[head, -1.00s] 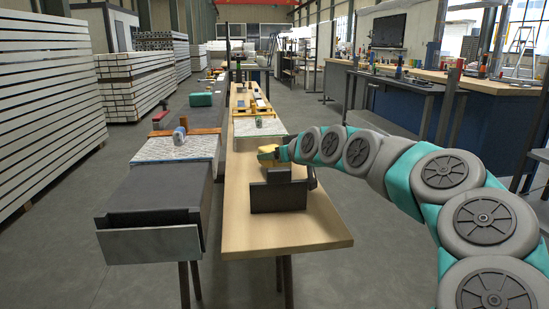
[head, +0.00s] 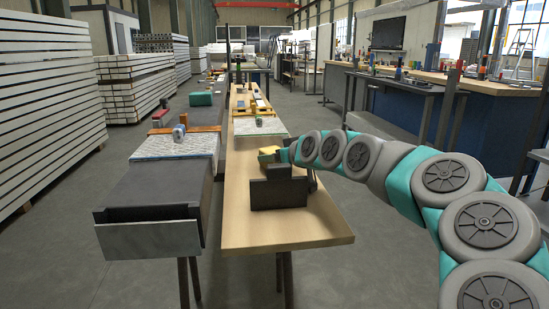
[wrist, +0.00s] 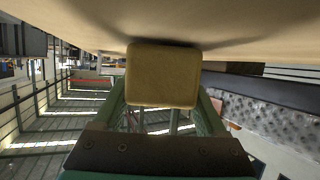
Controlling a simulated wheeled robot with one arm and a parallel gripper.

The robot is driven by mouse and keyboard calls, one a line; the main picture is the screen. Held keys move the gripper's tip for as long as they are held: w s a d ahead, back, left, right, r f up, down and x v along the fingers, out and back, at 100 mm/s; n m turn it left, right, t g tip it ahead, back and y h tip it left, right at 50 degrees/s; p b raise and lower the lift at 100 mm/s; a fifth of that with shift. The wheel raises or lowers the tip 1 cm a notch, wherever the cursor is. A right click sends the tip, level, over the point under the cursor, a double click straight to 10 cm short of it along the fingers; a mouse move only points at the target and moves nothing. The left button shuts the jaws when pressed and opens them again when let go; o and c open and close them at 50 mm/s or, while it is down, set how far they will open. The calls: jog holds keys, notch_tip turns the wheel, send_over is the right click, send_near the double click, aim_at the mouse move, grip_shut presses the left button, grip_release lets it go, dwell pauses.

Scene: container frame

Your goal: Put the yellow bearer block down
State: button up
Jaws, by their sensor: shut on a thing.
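The yellow bearer block (head: 268,152) is at my gripper (head: 282,155), over the light wooden bench (head: 285,233) and just behind a dark stepped block (head: 278,190). In the wrist view the block (wrist: 163,75) sits between the two green fingers of my gripper (wrist: 160,102), which is shut on it. The tan bench surface fills the top of that view, with a dark shadow beside the block. The block is very close to this surface; I cannot tell whether it touches. The dark block hides part of the area below the gripper in the head view.
A dark bench (head: 155,195) runs alongside on the left, with a pale mat (head: 175,146) and a small grey part. Farther along the wooden bench are another mat (head: 258,127) and yellow pieces (head: 252,106). The bench's near end is clear.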

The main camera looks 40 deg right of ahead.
jog(key=o, duration=0.9)
jog(key=shift+a+f+g+y, duration=0.15)
jog(key=shift+f, duration=0.45)
jog(key=shift+a+f+g+y, duration=0.15)
jog(key=shift+f, duration=0.45)
jog(key=o, duration=0.3)
jog(key=shift+a+f, duration=0.1)
jog(key=shift+f, duration=0.1)
jog(key=shift+o, duration=0.2)
jog(key=shift+w+f, duration=0.1)
jog(key=shift+f, duration=0.1)
jog(key=shift+a, duration=0.1)
jog(key=shift+r+p, duration=0.3)
jog(key=shift+p, duration=0.1)
jog(key=v, duration=0.4)
jog(key=r+v, duration=0.1)
jog(key=v, duration=0.3)
jog(key=b+v, duration=0.1)
jog(key=v, duration=0.4)
jog(key=shift+w+d+r, duration=0.3)
jog(key=shift+d, duration=0.05)
